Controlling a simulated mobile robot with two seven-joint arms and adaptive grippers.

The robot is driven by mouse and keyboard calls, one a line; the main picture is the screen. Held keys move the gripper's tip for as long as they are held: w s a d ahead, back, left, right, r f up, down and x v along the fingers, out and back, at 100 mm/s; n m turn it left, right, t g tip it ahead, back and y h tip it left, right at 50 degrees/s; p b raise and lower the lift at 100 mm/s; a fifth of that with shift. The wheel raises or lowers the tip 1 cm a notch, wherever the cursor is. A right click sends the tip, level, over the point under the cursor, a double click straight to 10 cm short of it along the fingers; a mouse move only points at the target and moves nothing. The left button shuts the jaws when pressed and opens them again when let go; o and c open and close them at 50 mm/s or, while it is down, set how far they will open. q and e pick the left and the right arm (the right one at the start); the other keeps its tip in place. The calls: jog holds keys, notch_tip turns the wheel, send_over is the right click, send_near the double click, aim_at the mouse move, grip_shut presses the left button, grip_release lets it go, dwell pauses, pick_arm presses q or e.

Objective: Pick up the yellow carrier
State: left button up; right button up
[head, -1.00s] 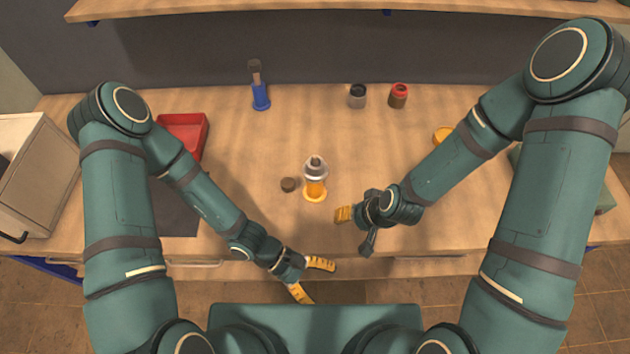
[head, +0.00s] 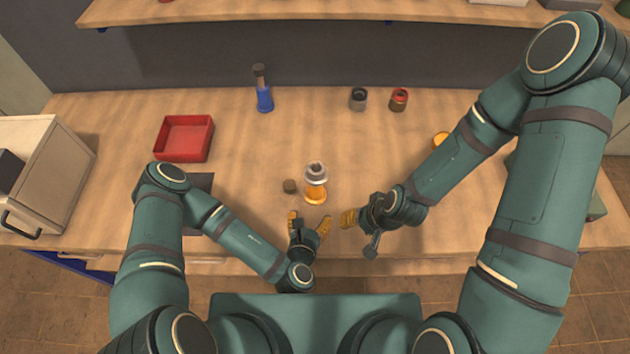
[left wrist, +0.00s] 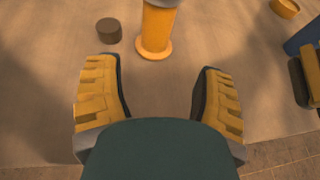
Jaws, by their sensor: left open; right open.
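The yellow carrier (head: 315,195) stands upright on the bench with a grey piece (head: 316,171) on top. In the left wrist view its yellow column and flanged foot (left wrist: 157,30) show at the top, and its upper end is cut off. My left gripper (head: 309,219) is open and empty, on the near side of the carrier. In the left wrist view its fingers (left wrist: 160,68) are spread, with the carrier beyond them and between their lines, not touching. My right gripper (head: 348,218) is open, to the right of the carrier and apart from it.
A small brown cylinder (head: 290,186) stands just left of the carrier. A red tray (head: 184,138), a blue holder (head: 264,99), a grey jar (head: 358,99) and a red jar (head: 398,100) stand farther back. A yellow dish (head: 440,138) is beside my right arm. The bench behind the carrier is clear.

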aim_at(314, 195)
pick_arm(q)
jog(key=x, duration=1.3)
jog(key=shift+w+a+f, duration=0.3)
jog(key=shift+w, duration=0.05)
jog(key=shift+r, duration=0.1)
jog(key=c, duration=1.1)
